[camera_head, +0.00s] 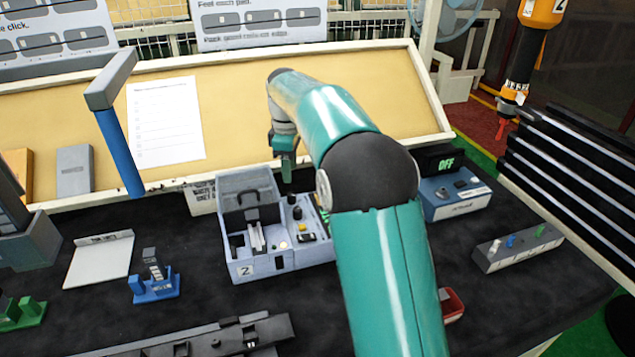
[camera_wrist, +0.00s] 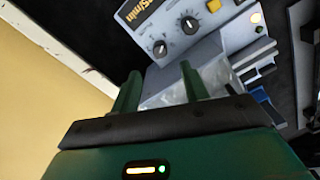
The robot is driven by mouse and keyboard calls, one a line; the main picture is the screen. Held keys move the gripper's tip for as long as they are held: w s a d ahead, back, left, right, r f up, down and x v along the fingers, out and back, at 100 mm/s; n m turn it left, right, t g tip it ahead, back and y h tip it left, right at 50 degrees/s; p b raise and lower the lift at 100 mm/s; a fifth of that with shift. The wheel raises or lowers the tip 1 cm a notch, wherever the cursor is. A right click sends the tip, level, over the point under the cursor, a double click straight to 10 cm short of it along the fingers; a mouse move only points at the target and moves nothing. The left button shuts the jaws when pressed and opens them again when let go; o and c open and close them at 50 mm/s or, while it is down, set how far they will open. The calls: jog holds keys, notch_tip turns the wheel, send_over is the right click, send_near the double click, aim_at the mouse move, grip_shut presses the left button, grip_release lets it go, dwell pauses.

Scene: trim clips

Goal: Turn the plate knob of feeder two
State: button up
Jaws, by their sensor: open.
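Feeder two (camera_head: 258,268) is a pale blue-grey machine marked 2, standing on the dark table. Its right-hand panel carries two dark round knobs with white pointer marks, an upper one (camera_head: 292,198) and a lower one (camera_head: 297,213). In the wrist view I see a larger knob (camera_wrist: 190,25) and a smaller knob (camera_wrist: 160,48) on the panel.
A yellow button (camera_wrist: 214,5) and a lit lamp (camera_wrist: 256,18) sit near the knobs. A blue box with an OFF display (camera_head: 455,192) stands to the right. The cream backboard (camera_head: 235,110) stands close behind the feeder.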

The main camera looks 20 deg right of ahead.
notch_tip(320, 180, up, 6)
jog(key=s+r+m+t, duration=0.1)
jog(key=s+m, duration=0.3)
jog(key=s, duration=0.7)
jog(key=s+r+m+t, duration=0.2)
jog(key=s+r+m, duration=0.1)
jog(key=s, duration=0.9)
jog(key=shift+r+m, duration=0.4)
jog(key=shift+r, duration=0.1)
jog(key=s+f+m+t, duration=0.2)
jog(key=s+f+m, duration=0.2)
jog(key=s, duration=1)
notch_tip(320, 180, down, 4)
jog(key=shift+r+m, duration=0.1)
jog(key=shift+m, duration=0.3)
dwell(0.3)
